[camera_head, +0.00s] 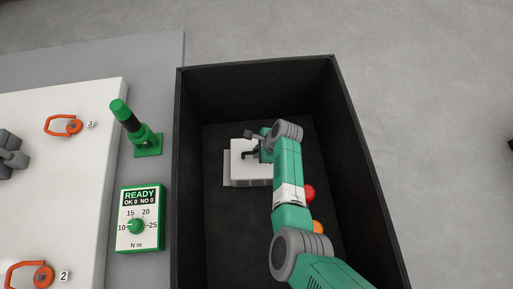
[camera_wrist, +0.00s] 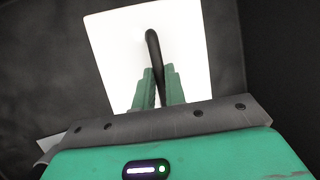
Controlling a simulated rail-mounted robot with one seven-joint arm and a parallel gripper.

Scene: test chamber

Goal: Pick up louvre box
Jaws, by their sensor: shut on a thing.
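The louvre box (camera_head: 240,147) is a white box with a dark curved handle on top, inside the deep black bin (camera_head: 190,180). In the wrist view its white top (camera_wrist: 115,50) fills the middle, and the black handle (camera_wrist: 152,45) arches down between my fingers. My gripper (camera_wrist: 160,85) is shut on this handle. In the head view my gripper (camera_head: 257,150) is over the box's right part, which my arm partly hides. I cannot tell whether the box touches the bin floor.
A red ball (camera_head: 309,193) and an orange ball (camera_head: 318,227) lie in the bin, partly behind my arm. Left of the bin stand a green tool on a stand (camera_head: 148,145), a READY dial box (camera_head: 140,218) and a white panel with orange clips (camera_head: 66,126).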

